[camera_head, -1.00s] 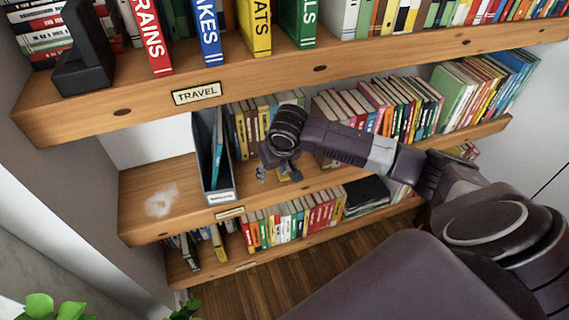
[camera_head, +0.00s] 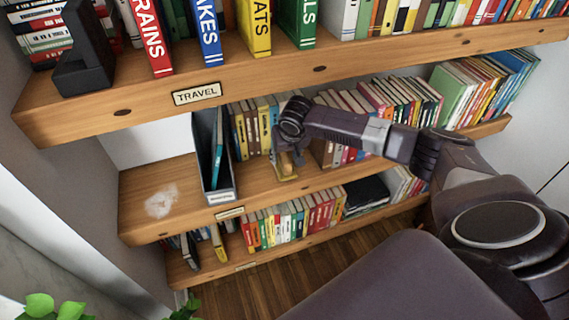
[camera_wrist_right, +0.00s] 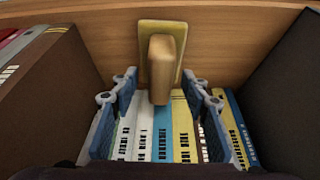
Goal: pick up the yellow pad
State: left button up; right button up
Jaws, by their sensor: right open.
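The yellow pad (camera_head: 286,178) lies on the middle shelf, right of the dark file holder. A tan block (camera_head: 287,162) stands up from it. In the right wrist view the flat yellow pad (camera_wrist_right: 147,32) is at top centre, with the tan block (camera_wrist_right: 161,68) in front of part of it. My right gripper (camera_head: 284,147) is just above and behind the block in the head view. In the wrist view my right gripper (camera_wrist_right: 161,88) is open, its blue-grey fingers on either side of the block's near end, with gaps. My left gripper is not in view.
The dark file holder (camera_head: 214,165) stands close on the left. A row of books (camera_wrist_right: 170,130) is behind the gripper. Dark upright surfaces flank both sides in the wrist view. The thick upper shelf (camera_head: 300,72) overhangs the arm. The middle shelf's left end is mostly bare.

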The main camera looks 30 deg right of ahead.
jog(key=shift+c, duration=0.3)
grip_shut()
jog(key=shift+r, duration=0.5)
jog(key=shift+s+r, duration=0.1)
jog(key=shift+r, duration=0.1)
jog(key=s+a, duration=0.2)
jog(key=s, duration=0.6)
jog(key=s+a+b, duration=0.1)
jog(key=s+a, duration=0.2)
jog(key=s, duration=0.6)
jog(key=shift+a, duration=0.25)
